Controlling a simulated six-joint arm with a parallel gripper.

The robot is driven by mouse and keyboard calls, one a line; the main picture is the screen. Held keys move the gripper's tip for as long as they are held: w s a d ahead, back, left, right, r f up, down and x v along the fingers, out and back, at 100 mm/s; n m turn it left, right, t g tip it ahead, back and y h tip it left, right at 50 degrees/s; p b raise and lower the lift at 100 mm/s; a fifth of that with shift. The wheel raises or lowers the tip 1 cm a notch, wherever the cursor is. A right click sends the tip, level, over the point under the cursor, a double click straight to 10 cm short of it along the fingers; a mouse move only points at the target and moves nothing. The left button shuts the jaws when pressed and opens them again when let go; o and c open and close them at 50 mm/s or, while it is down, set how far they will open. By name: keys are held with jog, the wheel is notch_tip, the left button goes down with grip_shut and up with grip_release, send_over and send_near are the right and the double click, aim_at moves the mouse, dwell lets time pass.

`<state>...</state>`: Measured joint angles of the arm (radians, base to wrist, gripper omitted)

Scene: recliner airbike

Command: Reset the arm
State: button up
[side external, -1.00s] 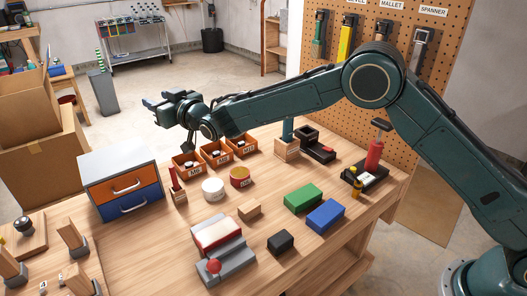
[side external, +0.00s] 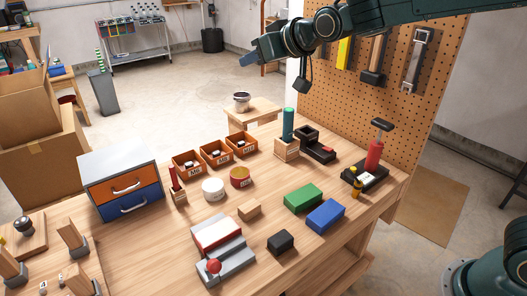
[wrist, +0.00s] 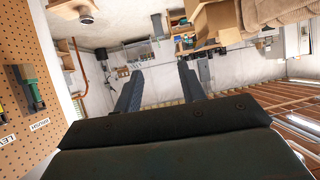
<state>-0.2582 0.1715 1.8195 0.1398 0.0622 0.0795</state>
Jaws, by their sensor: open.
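My gripper (side external: 262,52) is raised high above the back of the workbench (side external: 150,250), left of the pegboard, and touches nothing. In the wrist view its two fingers (wrist: 158,88) stand apart with nothing between them. That view looks out across the room, which appears upside down. My forearm crosses the top of the side view.
The bench holds an orange and blue drawer cabinet (side external: 121,184), several small orange bins (side external: 215,153), a green block (side external: 303,198), a blue block (side external: 326,215) and a red-handled tool (side external: 374,155). The pegboard (side external: 350,110) with hanging tools stands behind. Air around my gripper is clear.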

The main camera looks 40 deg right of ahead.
jog(key=s+d+f+g, duration=0.2)
jog(key=s+d, duration=0.1)
jog(key=s, duration=0.9)
jog(key=s+d+f+g+h, duration=0.1)
jog(key=s+d+f+g, duration=0.1)
jog(key=s, duration=1.1)
jog(key=s+d+f+m+g, duration=0.1)
jog(key=s+d+f+g, duration=0.2)
jog(key=s, duration=0.9)
jog(key=d+f, duration=0.1)
jog(key=d, duration=0.2)
jog(key=shift+s, duration=0.35)
